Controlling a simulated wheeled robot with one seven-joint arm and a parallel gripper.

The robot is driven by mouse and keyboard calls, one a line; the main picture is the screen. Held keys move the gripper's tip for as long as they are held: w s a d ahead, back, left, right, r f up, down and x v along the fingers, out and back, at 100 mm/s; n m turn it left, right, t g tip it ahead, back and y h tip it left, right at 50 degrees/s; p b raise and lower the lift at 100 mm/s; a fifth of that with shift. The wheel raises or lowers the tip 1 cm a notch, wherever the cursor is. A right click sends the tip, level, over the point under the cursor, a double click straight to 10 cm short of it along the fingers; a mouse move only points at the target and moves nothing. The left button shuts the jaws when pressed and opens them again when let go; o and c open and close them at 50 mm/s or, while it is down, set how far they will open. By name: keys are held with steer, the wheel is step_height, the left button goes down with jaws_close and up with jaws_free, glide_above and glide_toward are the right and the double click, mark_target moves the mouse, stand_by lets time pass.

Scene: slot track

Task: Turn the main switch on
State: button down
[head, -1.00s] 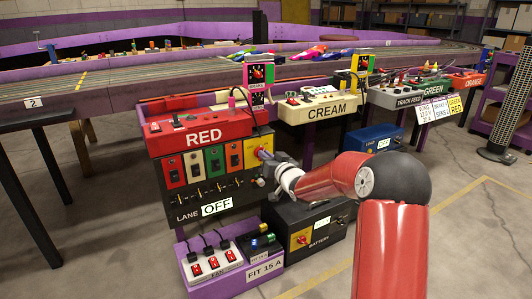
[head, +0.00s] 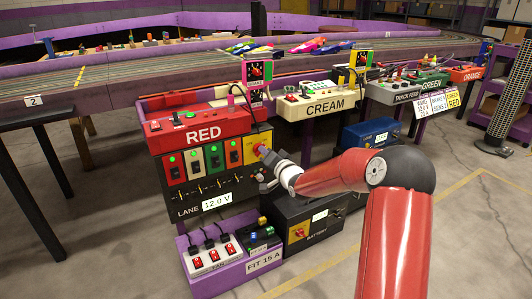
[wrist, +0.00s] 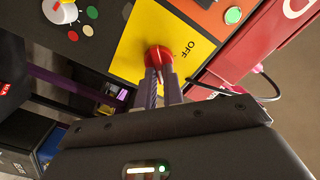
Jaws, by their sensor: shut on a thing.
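The main switch is a red knob (wrist: 158,57) on a yellow plate (wrist: 144,38) marked OFF along one edge. In the head view the yellow plate (head: 250,145) is at the right end of the panel under the box marked RED (head: 204,134). My gripper (wrist: 160,74) is shut on the red knob, its fingers reaching straight onto it. In the head view my gripper (head: 270,160) partly covers the knob. The lane display (head: 217,201) reads 12.0 V. Green lamps glow above the row of coloured switches (head: 194,166).
Below stand a purple tray with a power strip (head: 212,260) and a black battery box (head: 322,218) with its own red knob on a yellow plate. A blue box (head: 372,133) stands behind. A cable (wrist: 262,85) hangs near my gripper.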

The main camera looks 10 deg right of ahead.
steer(key=shift+f, duration=0.1)
steer(key=c, duration=1.5)
jaws_free()
steer(key=v, duration=0.8)
steer(key=shift+a, duration=0.1)
